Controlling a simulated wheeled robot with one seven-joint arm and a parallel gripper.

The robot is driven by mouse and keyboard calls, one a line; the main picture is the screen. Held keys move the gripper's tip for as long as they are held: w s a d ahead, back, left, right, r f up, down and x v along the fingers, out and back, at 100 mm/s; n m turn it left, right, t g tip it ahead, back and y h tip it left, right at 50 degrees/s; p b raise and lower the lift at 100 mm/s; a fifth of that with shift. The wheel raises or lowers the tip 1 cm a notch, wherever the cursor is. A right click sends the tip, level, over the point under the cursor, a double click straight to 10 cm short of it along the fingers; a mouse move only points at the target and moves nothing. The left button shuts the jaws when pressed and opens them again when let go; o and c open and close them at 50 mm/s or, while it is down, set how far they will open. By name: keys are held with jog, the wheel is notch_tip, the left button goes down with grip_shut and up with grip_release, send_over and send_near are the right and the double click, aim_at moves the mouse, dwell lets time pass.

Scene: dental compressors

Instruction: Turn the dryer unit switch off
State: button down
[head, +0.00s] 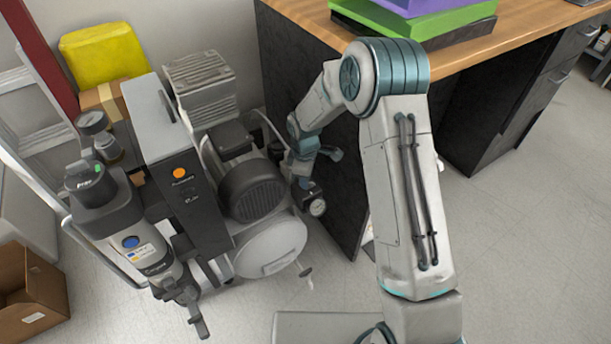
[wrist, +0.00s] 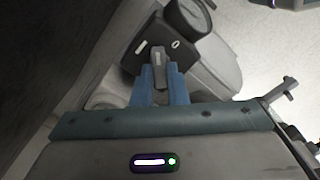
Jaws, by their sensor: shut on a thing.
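In the wrist view, a dark switch box (wrist: 153,37) carries a white bar mark at left and a white ring mark at right. Its grey switch lever (wrist: 158,57) points up in the picture, between the two marks. My gripper (wrist: 158,82) has its blue fingers on either side of the lever and is shut on it. In the head view, my gripper (head: 303,168) is at the right side of the compressor unit, just above a small dark box with a round gauge (head: 317,207). The lever and fingertips are too small or hidden to tell there.
The compressor motor (head: 252,190) and a white tank (head: 270,247) are close left of my gripper. A wooden-topped desk (head: 480,50) with a dark side panel stands close behind and right. A cardboard box (head: 35,295) is at far left. Floor at right is clear.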

jog(key=m, duration=0.4)
jog(key=shift+w+r+m+p, duration=0.15)
jog(key=shift+w+m+p, duration=0.15)
jog(key=shift+p, duration=0.1)
jog(key=m, duration=0.4)
jog(key=shift+p, duration=0.3)
jog(key=shift+w+m, duration=0.1)
jog(key=shift+m, duration=0.2)
jog(key=c, duration=1.7)
grip_release()
jog(key=shift+o, duration=1.3)
notch_tip(320, 180, up, 14)
jog(key=p, duration=0.3)
jog(key=shift+p, duration=0.35)
jog(key=shift+d, duration=0.1)
